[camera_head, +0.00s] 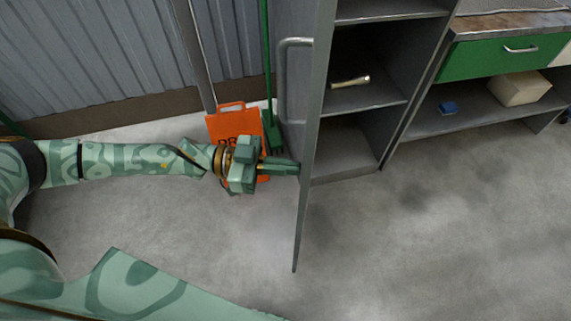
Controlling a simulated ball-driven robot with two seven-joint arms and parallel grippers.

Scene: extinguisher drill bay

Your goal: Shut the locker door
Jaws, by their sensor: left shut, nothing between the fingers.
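The grey locker door (313,150) stands wide open, seen nearly edge-on, with a pale bar handle (282,80) on its left face. The grey locker (372,98) behind it shows open shelves to the right of the door. My left gripper (297,168) is shut, with its fingertips at the left face of the door, low down below the handle. The tips look to be touching the door or very close to it; I cannot tell which. My right gripper is not in view.
A flashlight-like object (350,82) lies on a locker shelf. An orange sign (232,122) and a green pole (267,60) stand behind my left gripper. A workbench with a green drawer (500,58) is at the right. The floor in front of the locker is clear.

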